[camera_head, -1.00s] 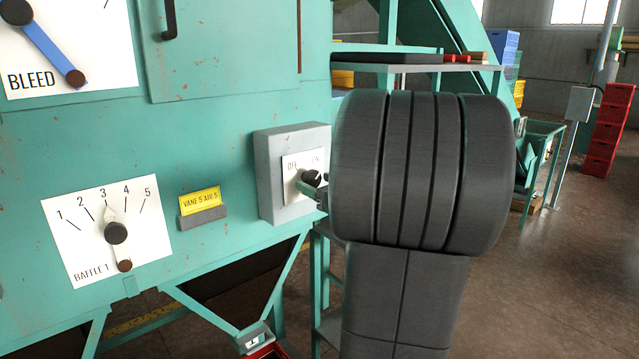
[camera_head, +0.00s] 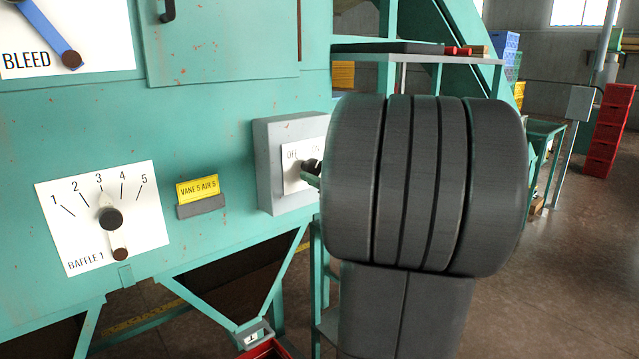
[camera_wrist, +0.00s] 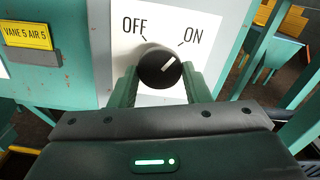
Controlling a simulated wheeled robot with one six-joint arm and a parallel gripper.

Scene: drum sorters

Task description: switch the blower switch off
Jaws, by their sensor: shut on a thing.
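The blower switch is a round black knob (camera_wrist: 160,68) on a white plate (camera_wrist: 205,18) marked OFF at left and ON at right. Its white mark points up and right, toward ON. The plate is on a grey box (camera_head: 262,165) on the teal machine wall. My gripper (camera_wrist: 160,78) has its green fingers on either side of the knob and is shut on it. In the head view my dark wrist hides most of the plate's right side, and only a bit of the knob (camera_head: 309,167) shows.
A yellow VANE 5 AIR 5 sign (camera_head: 198,189) and a BAFFLE 1 dial (camera_head: 100,215) are left of the box. A BLEED dial (camera_head: 60,40) is at upper left. A shelf (camera_head: 420,60) is behind my wrist. Red crates (camera_head: 608,130) stand far right on open floor.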

